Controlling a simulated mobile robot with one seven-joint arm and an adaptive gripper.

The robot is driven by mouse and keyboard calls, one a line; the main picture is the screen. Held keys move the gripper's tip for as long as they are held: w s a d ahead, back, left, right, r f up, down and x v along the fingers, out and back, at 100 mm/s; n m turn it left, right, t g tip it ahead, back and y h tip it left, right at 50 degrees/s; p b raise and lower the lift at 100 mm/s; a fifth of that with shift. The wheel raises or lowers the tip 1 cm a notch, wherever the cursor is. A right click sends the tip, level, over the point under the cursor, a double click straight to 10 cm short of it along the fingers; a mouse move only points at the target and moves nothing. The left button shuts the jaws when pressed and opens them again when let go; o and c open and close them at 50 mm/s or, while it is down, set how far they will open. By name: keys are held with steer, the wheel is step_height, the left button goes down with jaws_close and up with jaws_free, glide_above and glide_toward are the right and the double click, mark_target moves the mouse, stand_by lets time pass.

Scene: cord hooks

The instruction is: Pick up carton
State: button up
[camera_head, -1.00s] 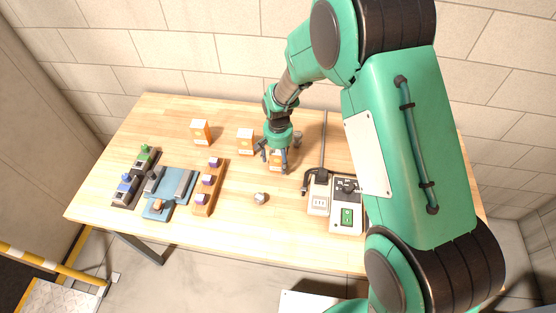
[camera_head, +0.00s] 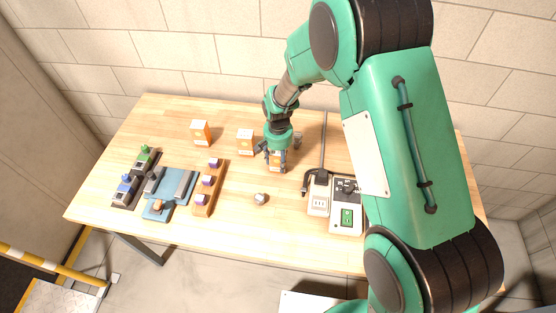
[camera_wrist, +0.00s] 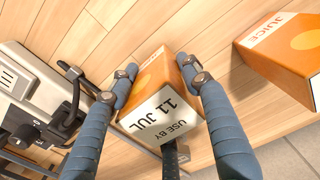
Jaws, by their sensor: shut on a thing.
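Several orange and white cartons are on the wooden table. One carton (camera_wrist: 160,95) is between the fingers of my gripper (camera_wrist: 163,80) in the wrist view, with "USE BY 11 JUL" on its white face. My gripper is shut on it, with a finger at each side. In the head view my gripper (camera_head: 276,158) and arm hide much of this carton (camera_head: 275,167). A second carton (camera_head: 245,141) stands just left of my gripper; a juice carton (camera_wrist: 287,50) is at the right in the wrist view. Another carton (camera_head: 201,132) stands further left.
A grey device with a green switch (camera_head: 347,216) and a black cord hook stands right of my gripper. A wooden block with purple-topped pieces (camera_head: 208,188), a blue fixture (camera_head: 168,193) and a small round object (camera_head: 260,198) are on the table (camera_head: 250,235).

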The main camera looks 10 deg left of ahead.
mark_target(278, 153)
steer(key=shift+r, duration=0.1)
steer(key=shift+r, duration=0.75)
step_height(278, 153, up, 2)
steer(key=shift+r+p, duration=0.15)
steer(key=shift+p, duration=0.15)
steer(key=s+d, duration=0.3)
steer(key=s, duration=0.4)
steer(key=s+d+r, duration=0.1)
steer(key=s+d, duration=0.3)
steer(key=s, duration=0.3)
steer(key=shift+s+p, duration=0.15)
steer(key=shift+p, duration=0.2)
steer(key=shift+d, duration=0.1)
